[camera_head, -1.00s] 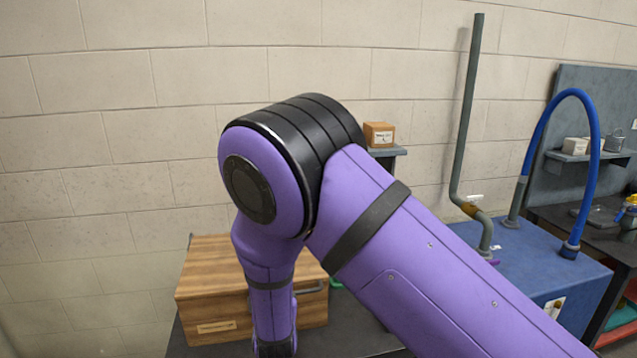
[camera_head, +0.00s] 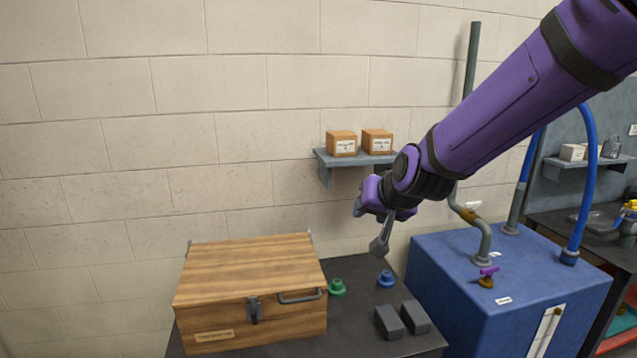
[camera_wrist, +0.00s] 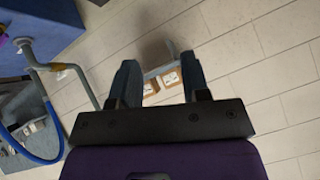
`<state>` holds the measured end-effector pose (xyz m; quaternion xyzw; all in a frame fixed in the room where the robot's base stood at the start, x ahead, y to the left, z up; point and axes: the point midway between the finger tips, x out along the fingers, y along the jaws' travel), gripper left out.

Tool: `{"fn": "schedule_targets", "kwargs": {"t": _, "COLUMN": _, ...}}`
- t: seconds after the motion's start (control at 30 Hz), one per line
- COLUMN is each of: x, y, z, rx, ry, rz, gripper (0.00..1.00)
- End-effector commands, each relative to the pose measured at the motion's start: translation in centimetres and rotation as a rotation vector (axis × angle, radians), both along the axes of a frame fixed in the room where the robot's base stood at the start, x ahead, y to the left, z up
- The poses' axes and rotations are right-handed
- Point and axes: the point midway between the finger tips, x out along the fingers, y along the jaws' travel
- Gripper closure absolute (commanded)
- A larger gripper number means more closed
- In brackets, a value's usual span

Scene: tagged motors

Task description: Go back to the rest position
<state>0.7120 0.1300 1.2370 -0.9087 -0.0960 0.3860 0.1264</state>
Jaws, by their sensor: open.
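My gripper (camera_head: 380,246) is up in the air in the head view, in front of the wall and to the right of the wooden box, above the dark table. In the wrist view my gripper (camera_wrist: 160,80) has its two fingers spread apart with nothing between them. My purple arm reaches in from the upper right of the head view. The wall and two small cardboard boxes on a shelf show beyond the fingers in the wrist view.
A closed wooden box (camera_head: 250,285) stands on the dark table (camera_head: 350,338). A green part (camera_head: 337,287), a blue part (camera_head: 385,279) and two dark blocks (camera_head: 402,319) lie beside it. A blue tank (camera_head: 500,300) with pipes is at right. A shelf (camera_head: 355,160) holds two cardboard boxes.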

Motion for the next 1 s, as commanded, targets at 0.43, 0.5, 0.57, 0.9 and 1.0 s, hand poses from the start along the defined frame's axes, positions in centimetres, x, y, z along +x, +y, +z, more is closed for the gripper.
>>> {"fn": "schedule_targets", "kwargs": {"t": 0.43, "x": -11.6, "y": -11.0, "z": 6.9, "rx": -0.103, "ry": 0.121, "rz": 0.035, "gripper": 0.57}}
{"fn": "schedule_targets", "kwargs": {"t": 0.5, "x": -13.7, "y": -12.5, "z": 7.5, "rx": -0.128, "ry": 0.141, "rz": 0.034, "gripper": 0.57}}
{"fn": "schedule_targets", "kwargs": {"t": 0.57, "x": -15.6, "y": -13.7, "z": 7.8, "rx": -0.151, "ry": 0.159, "rz": 0.032, "gripper": 0.57}}
{"fn": "schedule_targets", "kwargs": {"t": 0.9, "x": -25.7, "y": -18.8, "z": 8.2, "rx": -0.281, "ry": 0.268, "rz": -0.012, "gripper": 0.57}}
{"fn": "schedule_targets", "kwargs": {"t": 1.0, "x": -27.3, "y": -19.5, "z": 8.0, "rx": -0.301, "ry": 0.288, "rz": -0.025, "gripper": 0.57}}
